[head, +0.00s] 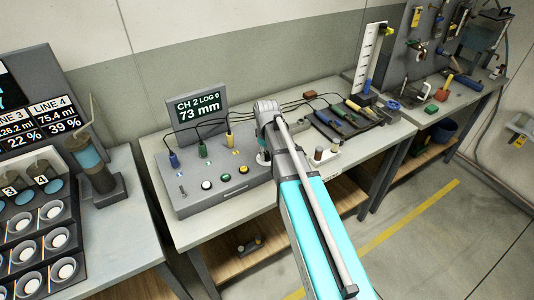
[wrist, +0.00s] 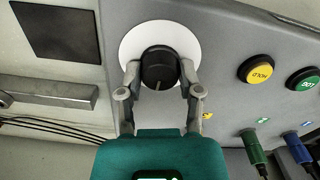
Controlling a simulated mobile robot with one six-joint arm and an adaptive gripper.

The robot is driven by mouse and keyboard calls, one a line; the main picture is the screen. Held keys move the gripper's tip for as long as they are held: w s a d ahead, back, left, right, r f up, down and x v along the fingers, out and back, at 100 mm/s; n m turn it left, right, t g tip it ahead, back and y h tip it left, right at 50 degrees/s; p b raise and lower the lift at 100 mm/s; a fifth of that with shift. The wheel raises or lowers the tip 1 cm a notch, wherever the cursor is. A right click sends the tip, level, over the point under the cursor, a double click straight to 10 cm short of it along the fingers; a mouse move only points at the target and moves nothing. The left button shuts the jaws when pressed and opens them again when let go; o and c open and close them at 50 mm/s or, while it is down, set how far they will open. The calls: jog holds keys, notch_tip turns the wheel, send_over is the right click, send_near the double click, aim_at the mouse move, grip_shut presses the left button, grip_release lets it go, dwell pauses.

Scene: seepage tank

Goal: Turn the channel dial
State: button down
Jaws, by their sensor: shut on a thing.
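The channel dial (wrist: 159,65) is a round black knob on a white disc (wrist: 135,40), with a pale pointer line near its lower edge in the wrist view. My gripper (wrist: 160,74) is shut on the dial, with one finger on each side of it. In the head view my arm hides most of the dial, and my gripper (head: 266,145) is at the right end of the grey control box (head: 225,197). The screen (head: 198,108) behind the box reads "CH 2 LOG 0" and "73 mm".
A yellow button (wrist: 258,69) and a green button (wrist: 303,79) sit beside the dial. Green and blue plugs with cables stand close by. A dark tool mat (head: 345,125) lies to the right on the bench. A rack with white cups (head: 52,212) stands at the left.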

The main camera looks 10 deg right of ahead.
jog(key=shift+m, duration=0.4)
jog(key=m, duration=1)
jog(key=shift+m, duration=0.3)
jog(key=shift+c, duration=1.3)
grip_release()
jog(key=shift+r, duration=0.1)
